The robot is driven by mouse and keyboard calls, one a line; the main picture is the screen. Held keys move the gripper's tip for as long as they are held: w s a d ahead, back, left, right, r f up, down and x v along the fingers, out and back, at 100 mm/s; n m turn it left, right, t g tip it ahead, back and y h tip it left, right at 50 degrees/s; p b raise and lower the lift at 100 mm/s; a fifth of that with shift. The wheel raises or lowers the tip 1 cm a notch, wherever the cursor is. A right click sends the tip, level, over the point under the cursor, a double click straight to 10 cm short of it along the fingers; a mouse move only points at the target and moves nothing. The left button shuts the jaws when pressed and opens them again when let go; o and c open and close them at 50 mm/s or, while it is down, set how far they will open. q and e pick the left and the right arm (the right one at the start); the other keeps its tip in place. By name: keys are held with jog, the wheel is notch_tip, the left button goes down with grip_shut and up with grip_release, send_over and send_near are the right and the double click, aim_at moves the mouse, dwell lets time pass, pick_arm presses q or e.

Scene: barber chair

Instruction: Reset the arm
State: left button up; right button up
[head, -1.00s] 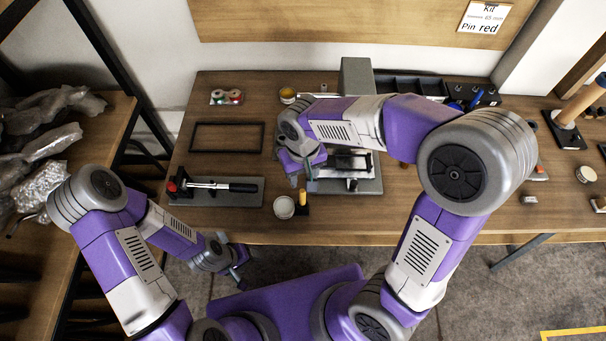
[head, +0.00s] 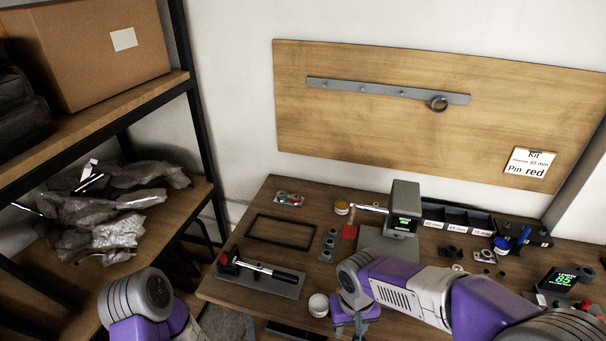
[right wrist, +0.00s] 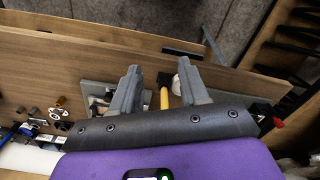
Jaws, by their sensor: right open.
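My right arm (head: 410,290) reaches in over the workbench from the lower right in the head view. Its gripper (head: 355,325) hangs near the bench's front side, right of a small white cup, and is partly cut off by the frame. In the right wrist view my right gripper (right wrist: 160,85) has its two grey fingers apart. A yellow-handled tool with a black head (right wrist: 164,97) shows in the gap between them, apparently beyond the fingertips and not gripped. My left arm (head: 150,300) shows only by its upper links at lower left; its gripper is out of frame.
The workbench (head: 225,283) holds a press-like tool on a grey plate (head: 262,276), a black frame (head: 281,231), the white cup (head: 318,305), a grey device with a display (head: 403,207) and a green-digit display (head: 560,281). A shelf with plastic wrap (head: 110,215) stands left.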

pick_arm(q)
jog(key=shift+s, duration=0.1)
pick_arm(e)
jog(key=s+f+m+y, duration=0.1)
jog(key=s+f, duration=0.2)
jog(key=f, duration=0.6)
jog(key=s+f+m+y, duration=0.1)
jog(key=s+f, duration=0.2)
jog(key=f, duration=0.6)
jog(key=s+f+m+y, duration=0.1)
jog(key=s+f, duration=0.3)
jog(key=f, duration=0.5)
jog(key=shift+a+f+m+t+y, duration=0.3)
jog(key=shift+a+f+m+y, duration=0.1)
jog(key=shift+y, duration=0.2)
